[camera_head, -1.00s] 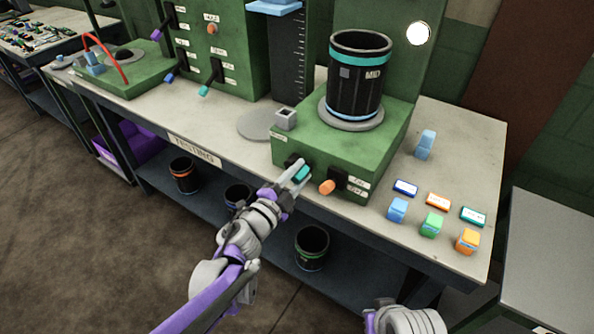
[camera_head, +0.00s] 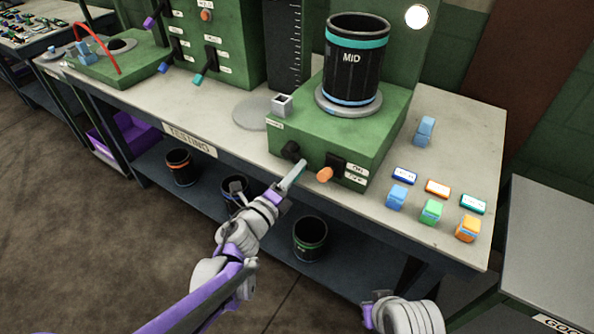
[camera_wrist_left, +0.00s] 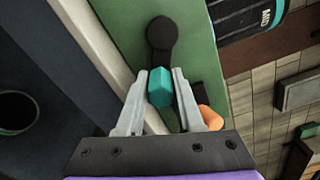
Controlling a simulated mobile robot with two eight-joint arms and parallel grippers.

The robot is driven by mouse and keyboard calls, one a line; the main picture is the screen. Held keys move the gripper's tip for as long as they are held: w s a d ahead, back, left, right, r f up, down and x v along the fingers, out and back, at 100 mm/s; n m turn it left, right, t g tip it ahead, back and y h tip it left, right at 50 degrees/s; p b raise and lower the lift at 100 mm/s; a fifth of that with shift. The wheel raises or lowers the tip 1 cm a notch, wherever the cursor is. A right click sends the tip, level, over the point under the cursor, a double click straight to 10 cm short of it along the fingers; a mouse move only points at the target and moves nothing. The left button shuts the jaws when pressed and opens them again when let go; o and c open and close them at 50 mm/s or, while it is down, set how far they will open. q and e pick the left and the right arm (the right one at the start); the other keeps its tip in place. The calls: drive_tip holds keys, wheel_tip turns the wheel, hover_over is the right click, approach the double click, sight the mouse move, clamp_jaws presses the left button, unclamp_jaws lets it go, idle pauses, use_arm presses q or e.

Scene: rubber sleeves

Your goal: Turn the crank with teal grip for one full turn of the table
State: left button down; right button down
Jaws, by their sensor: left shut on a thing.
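The crank (camera_head: 292,151) is on the front of a green box (camera_head: 330,139), its dark hub showing. Its teal grip (camera_wrist_left: 160,89) is between the fingers of my left gripper (camera_wrist_left: 160,76) in the left wrist view, with the dark crank arm (camera_wrist_left: 162,38) beyond. In the head view my left gripper (camera_head: 291,178) is shut on the grip and hides it.
An orange knob (camera_head: 324,174) sticks out just right of the teal grip. Small coloured blocks and labels, such as a green block (camera_head: 431,211), stand on the workbench (camera_head: 460,140) at right. Black bins, one green-banded (camera_head: 310,238), stand on the lower shelf.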

use_arm(q)
drive_tip(key=shift+w+a+f+m, duration=0.1)
drive_tip(key=shift+f+m, duration=0.15)
drive_tip(key=shift+m, duration=0.25)
drive_tip(key=c, duration=0.6)
unclamp_jaws()
drive_tip(key=shift+a, duration=0.1)
drive_tip(key=shift+o, duration=0.2)
drive_tip(key=v, duration=1)
drive_tip(key=shift+s+a, duration=0.2)
drive_tip(key=shift+s, duration=0.1)
